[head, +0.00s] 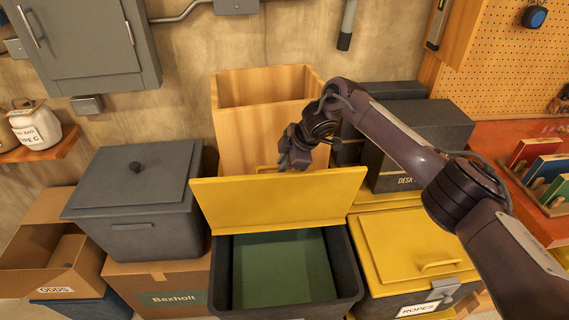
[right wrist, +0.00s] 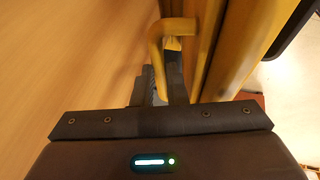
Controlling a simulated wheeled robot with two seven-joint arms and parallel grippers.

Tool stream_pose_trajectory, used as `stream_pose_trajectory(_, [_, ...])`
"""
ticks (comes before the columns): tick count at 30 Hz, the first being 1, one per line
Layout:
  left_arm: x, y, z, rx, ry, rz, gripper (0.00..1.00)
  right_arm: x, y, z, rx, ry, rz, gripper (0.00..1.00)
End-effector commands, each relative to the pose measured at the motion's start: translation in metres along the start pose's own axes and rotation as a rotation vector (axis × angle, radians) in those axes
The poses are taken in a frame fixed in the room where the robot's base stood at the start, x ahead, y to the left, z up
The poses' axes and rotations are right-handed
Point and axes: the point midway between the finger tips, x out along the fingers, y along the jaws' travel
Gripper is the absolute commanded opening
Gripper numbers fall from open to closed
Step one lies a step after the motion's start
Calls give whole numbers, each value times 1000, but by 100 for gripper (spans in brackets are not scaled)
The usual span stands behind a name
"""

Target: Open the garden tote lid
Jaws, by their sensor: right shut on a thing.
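The garden tote (head: 347,290) is a dark grey bin with a green inside, low in the middle of the head view. Its yellow lid (head: 275,203) stands raised at the tote's back edge, so the inside shows. My right gripper (head: 288,161) is behind the lid's top edge. In the right wrist view the gripper (right wrist: 163,88) is shut on the yellow lid handle (right wrist: 157,48), beside the lid panel (right wrist: 237,45). The handle is mostly hidden behind the lid in the head view. My left gripper is not in view.
A tall wooden box (head: 228,125) stands close behind the lid. A grey lidded bin (head: 135,200) stands left, and a yellow-lidded box labelled ROPES (head: 400,245) right. Dark boxes (head: 430,130) stand behind it. A red bench (head: 490,135) is at far right.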

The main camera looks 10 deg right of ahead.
Motion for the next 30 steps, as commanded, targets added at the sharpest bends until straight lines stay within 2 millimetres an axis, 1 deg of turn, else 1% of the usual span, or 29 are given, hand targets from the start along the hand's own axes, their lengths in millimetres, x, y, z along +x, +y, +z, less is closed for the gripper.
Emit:
stream_pose_trajectory(2, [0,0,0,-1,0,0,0,0,0,-1,0,1,2,0])
stream_pose_trajectory(3, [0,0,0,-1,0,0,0,0,0,0,0,1,2,14])
stream_pose_trajectory(8, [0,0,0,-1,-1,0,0,0,0,0,0,1,1,34])
stream_pose_trajectory(14, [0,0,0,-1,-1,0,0,0,0,0,0,1,0,34])
stream_pose_trajectory(17, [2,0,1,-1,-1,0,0,-4,0,0,0,1,1,34])
stream_pose_trajectory(20, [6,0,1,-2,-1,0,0,-16,1,0,-1,1,4,34])
stream_pose_trajectory(27, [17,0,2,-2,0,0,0,-56,1,0,-2,1,4,34])
stream_pose_trajectory(30, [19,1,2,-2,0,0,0,-68,1,0,-1,1,2,34])
